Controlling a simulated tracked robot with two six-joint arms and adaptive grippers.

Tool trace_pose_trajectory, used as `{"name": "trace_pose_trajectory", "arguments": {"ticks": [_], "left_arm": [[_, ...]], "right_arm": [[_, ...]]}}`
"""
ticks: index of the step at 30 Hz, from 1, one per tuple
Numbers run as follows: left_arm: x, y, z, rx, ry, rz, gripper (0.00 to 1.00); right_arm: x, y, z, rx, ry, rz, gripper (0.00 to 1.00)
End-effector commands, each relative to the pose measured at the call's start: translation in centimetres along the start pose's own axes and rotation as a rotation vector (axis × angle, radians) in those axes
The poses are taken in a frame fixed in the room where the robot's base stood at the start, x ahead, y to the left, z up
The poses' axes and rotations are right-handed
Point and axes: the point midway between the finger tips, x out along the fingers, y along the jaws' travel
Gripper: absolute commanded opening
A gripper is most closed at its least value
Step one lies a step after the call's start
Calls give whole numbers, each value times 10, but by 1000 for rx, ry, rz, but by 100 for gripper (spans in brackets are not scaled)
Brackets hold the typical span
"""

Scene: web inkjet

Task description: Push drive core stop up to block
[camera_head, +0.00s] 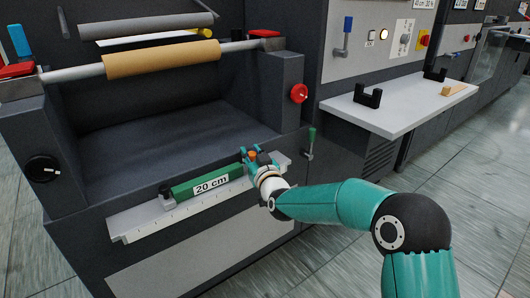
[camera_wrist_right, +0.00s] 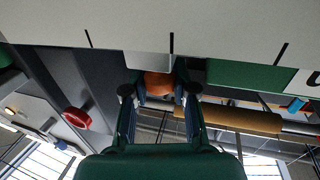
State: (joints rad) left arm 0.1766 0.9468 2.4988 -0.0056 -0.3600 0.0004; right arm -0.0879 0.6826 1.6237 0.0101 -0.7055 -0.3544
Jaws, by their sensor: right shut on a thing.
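A green block (camera_head: 205,184) labelled "20 cm" lies along a pale ruled rail (camera_head: 150,217) on the machine front. A small dark stop (camera_head: 166,192) is at its left end. My right gripper (camera_head: 254,158) is at the block's right end, shut on the orange knob (camera_head: 252,154) of the drive core stop. The wrist view shows the orange knob (camera_wrist_right: 158,84) between the fingers, with the grey stop body (camera_wrist_right: 147,65) against the rail (camera_wrist_right: 110,25). There the green block (camera_wrist_right: 245,75) sits beside the stop, with a narrow dark gap between them. My left gripper is not in view.
A roller with a brown core (camera_head: 160,58) spans the machine above. A red knob (camera_head: 299,93) and a green-handled lever (camera_head: 311,138) are right of the rail. A pale shelf (camera_head: 400,110) holds black cradles and a wooden piece (camera_head: 454,90). Floor in front is clear.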

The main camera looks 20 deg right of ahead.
Motion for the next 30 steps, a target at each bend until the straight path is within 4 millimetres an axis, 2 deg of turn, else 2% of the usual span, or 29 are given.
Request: {"name": "trace_pose_trajectory", "arguments": {"ticks": [1,4,13,14,18,30], "left_arm": [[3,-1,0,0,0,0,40],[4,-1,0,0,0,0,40],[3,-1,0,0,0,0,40],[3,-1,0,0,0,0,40],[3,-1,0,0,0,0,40],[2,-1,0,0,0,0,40]], "right_arm": [[-2,-12,0,0,2,-6,0],[-5,-21,0,-2,2,-3,0],[-6,-21,-1,-3,1,-1,0],[-6,-21,-1,-3,1,-1,31],[-6,-21,-1,-2,1,0,53],[-9,-20,-1,-2,0,1,53]]}}
